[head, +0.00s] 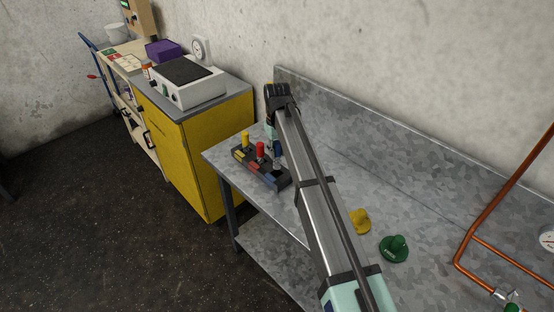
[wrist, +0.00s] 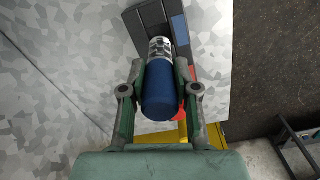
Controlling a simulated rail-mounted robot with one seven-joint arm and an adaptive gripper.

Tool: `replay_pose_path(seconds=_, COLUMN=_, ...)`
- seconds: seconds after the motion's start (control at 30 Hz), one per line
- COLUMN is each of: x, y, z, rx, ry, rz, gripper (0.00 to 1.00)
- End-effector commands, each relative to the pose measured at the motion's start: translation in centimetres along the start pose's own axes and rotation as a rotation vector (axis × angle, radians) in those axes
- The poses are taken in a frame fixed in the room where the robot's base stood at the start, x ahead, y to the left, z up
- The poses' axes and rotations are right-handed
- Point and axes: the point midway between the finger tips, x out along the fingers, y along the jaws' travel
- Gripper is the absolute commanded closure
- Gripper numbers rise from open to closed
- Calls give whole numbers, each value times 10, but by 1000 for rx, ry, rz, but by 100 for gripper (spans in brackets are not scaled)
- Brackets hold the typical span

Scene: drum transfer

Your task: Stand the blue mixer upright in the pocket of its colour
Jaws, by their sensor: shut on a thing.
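The blue mixer (wrist: 160,92) has a blue handle and a shiny metal end. My gripper (wrist: 160,70) is shut on it, with one finger on each side of the handle. In the wrist view its metal end points at the dark rack (wrist: 147,25), beside a blue patch (wrist: 180,30). In the head view the mixer (head: 277,148) looks roughly upright at the right end of the rack (head: 262,176), partly hidden by my arm. I cannot tell whether its metal end is inside the pocket or just above it. My gripper is mostly hidden there.
A yellow mixer (head: 245,140) and a red mixer (head: 260,151) stand in the rack, close to my gripper. A yellow piece (head: 360,220) and a green piece (head: 394,249) lie on the metal bench (head: 320,151). A yellow cabinet (head: 208,150) stands beyond; copper pipes (head: 480,222) are at right.

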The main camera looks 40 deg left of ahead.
Motion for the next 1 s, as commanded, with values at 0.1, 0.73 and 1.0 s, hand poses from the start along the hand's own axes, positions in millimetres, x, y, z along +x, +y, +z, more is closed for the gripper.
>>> replay_pose_path(seconds=0.1, x=10, y=0, z=0, rx=0, ry=-1, rz=0, gripper=100)
replay_pose_path(seconds=0.73, x=57, y=0, z=0, rx=0, ry=1, rz=0, gripper=100)
replay_pose_path(seconds=1.0, x=61, y=0, z=0, rx=0, ry=0, rz=0, gripper=100)
